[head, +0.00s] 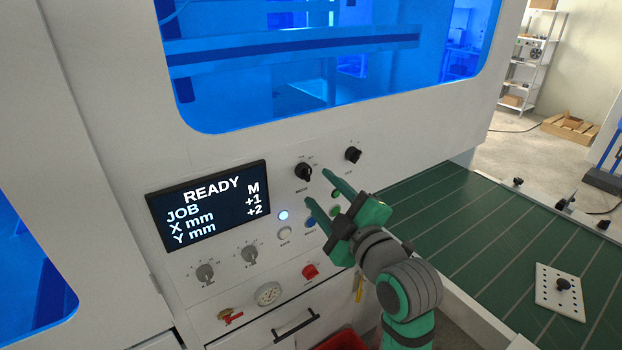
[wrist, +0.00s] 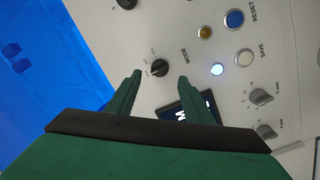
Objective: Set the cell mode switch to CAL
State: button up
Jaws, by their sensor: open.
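The mode switch is a black rotary knob (head: 303,172) on the white panel, to the upper right of the display. Its small position labels are too small to read in the head view, and so is its exact setting. In the wrist view the knob (wrist: 160,68), marked MODE beside it, appears in the gap between my fingertips. My gripper (head: 317,187) is open and empty, its green fingers pointing at the panel just right of and below the knob. In the wrist view my gripper (wrist: 160,77) shows both fingers apart; no contact with the knob is visible.
The display (head: 209,205) reads READY, JOB M, X mm +1, Y mm +2. Another black knob (head: 353,155) is to the right. A lit white button (head: 283,215), grey dials (head: 249,253) and a red knob (head: 310,271) sit lower. A green table (head: 450,215) lies at right.

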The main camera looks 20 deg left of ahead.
aim_at(308, 176)
jog(key=shift+x, duration=3.1)
jog(key=shift+f, duration=0.1)
jog(key=c, duration=1)
